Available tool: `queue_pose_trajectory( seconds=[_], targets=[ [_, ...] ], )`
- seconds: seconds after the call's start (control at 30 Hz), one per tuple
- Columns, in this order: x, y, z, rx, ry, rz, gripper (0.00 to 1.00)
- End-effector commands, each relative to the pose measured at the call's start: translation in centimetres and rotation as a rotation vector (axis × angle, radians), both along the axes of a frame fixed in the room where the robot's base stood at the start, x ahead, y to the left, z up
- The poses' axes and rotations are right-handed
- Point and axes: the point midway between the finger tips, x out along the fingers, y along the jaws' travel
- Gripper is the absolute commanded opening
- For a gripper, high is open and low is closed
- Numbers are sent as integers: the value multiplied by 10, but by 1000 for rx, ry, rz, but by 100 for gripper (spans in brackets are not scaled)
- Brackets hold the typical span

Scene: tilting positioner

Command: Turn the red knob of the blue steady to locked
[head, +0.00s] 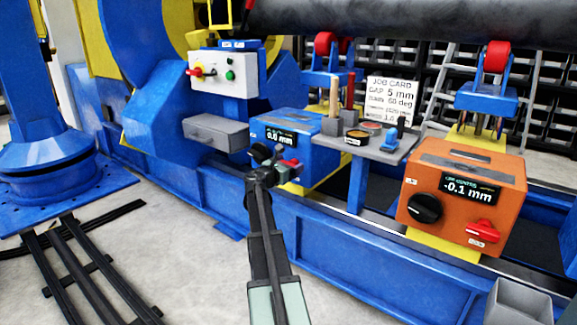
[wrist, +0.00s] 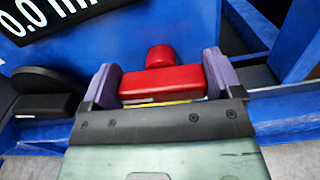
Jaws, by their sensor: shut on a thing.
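The blue steady (head: 322,157) is a blue box on the rail, with a display reading 0.0 mm. Its red knob (head: 291,162) is partly hidden by my gripper (head: 282,170) in the head view. In the wrist view the red knob (wrist: 162,84) is a wide red bar with a rounded red part beyond it. The purple pads of my gripper (wrist: 160,76) stand at the left and right ends of the bar, shut on it. A yellow and white label below the knob is mostly covered, so its wording cannot be read.
An orange box (head: 465,200) to the right has a black dial, its own red knob and a display reading -0.1 mm. A grey tool shelf (head: 375,150) with a job card stands between the boxes. A grey drawer-like box (head: 217,133) is at left.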

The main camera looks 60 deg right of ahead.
Motion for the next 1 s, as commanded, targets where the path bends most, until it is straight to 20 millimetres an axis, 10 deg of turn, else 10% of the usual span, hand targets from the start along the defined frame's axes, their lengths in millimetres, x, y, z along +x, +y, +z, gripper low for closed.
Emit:
queue_pose_trajectory(
  seconds=[1.0],
  targets=[
    [-7, 1, -4, -35, -905, -1, 61]
  ],
)
